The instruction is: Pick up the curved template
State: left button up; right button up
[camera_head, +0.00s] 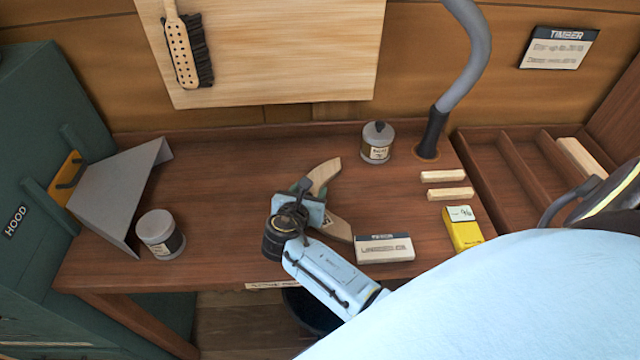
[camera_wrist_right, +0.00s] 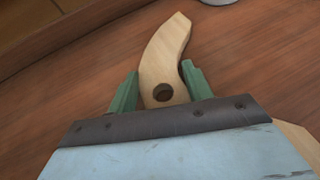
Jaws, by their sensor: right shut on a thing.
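The curved template (camera_head: 325,174) is a pale wooden arc on the brown workbench, near its middle. Its upper end and its lower right end show in the head view, and my right gripper hides its middle. In the right wrist view the template (camera_wrist_right: 165,55) has a dark round hole and runs between the two green fingers of my right gripper (camera_wrist_right: 158,92). The right gripper (camera_head: 304,187) is shut on the template. I cannot tell whether the template is lifted off the bench. My left gripper is not in view.
A white labelled box (camera_head: 384,248) lies close to the template's lower right end. A yellow box (camera_head: 462,230) and two wooden strips (camera_head: 450,194) are further right. Tins stand at back (camera_head: 377,143) and left (camera_head: 160,234). A grey hood (camera_head: 112,190) edges the bench.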

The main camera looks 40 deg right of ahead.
jog(key=shift+r, duration=0.4)
jog(key=shift+c, duration=0.5)
notch_tip(320, 180, up, 9)
jog(key=p, duration=0.2)
jog(key=shift+r+p, duration=0.15)
jog(key=shift+p, duration=0.2)
jog(key=shift+c, duration=1.4)
